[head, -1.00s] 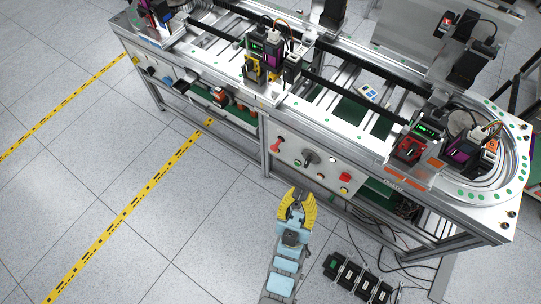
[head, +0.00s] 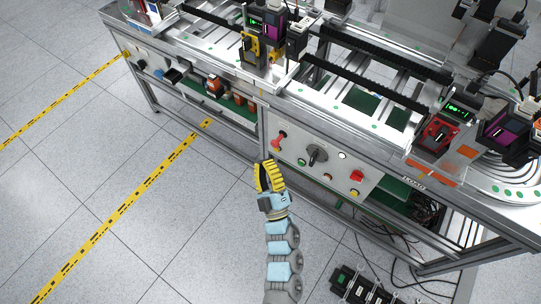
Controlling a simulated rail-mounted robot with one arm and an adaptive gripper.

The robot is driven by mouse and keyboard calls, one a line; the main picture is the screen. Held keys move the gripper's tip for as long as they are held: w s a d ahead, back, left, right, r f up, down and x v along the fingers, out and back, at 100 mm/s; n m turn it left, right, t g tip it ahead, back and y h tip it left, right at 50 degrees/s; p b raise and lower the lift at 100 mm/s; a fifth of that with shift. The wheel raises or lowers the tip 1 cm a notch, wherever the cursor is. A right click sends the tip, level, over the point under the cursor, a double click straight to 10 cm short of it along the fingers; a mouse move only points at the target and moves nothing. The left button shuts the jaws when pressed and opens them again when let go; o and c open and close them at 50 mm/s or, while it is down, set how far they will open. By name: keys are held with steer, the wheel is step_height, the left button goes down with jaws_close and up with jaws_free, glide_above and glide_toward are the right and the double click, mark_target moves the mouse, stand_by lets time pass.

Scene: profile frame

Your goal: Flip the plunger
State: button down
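The front control panel (head: 330,172) of the bench carries a red lever-like handle (head: 279,141) at its upper left, slanting down to the left. A black rotary knob (head: 317,155) with a grey base is right of it. I cannot tell for certain which part is the plunger; the red handle looks most like it. My gripper (head: 268,163) has yellow fingers, seen nearly side-on, below and slightly left of the red handle in the picture. It appears apart from the panel. The side-on view hides the gap between the fingers. Nothing is seen held.
A red button (head: 357,176) and small green, white and orange buttons sit on the same panel. The aluminium bench leg (head: 262,134) stands left of the panel. Black boxes and cables (head: 360,284) lie on the floor at lower right. Floor left of my arm is clear.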

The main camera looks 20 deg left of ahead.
mark_target(276, 142)
steer(key=w+a+f+n+g+h+b, duration=0.1)
steer(key=w+f+n+h+b, duration=0.1)
steer(key=f+b, duration=0.4)
steer(key=w+a+f+n+g+h+b, duration=0.1)
steer(key=w+f+b, duration=0.4)
steer(key=f, duration=1)
steer(key=w+a+f+n+g+h+b, duration=0.1)
steer(key=w+f+n+g+h+b, duration=0.1)
steer(key=f+b, duration=0.5)
step_height(276, 142, down, 3)
steer(key=shift+w+f+n+h, duration=0.25)
steer(key=shift+w+n, duration=0.25)
steer(key=shift+w, duration=0.65)
steer(key=shift+a, duration=0.1)
steer(key=w+d+b+x, duration=0.1)
steer(key=b+x, duration=0.4)
steer(key=x, duration=0.7)
steer(key=shift+w+d, duration=0.55)
steer(key=shift+w, duration=0.15)
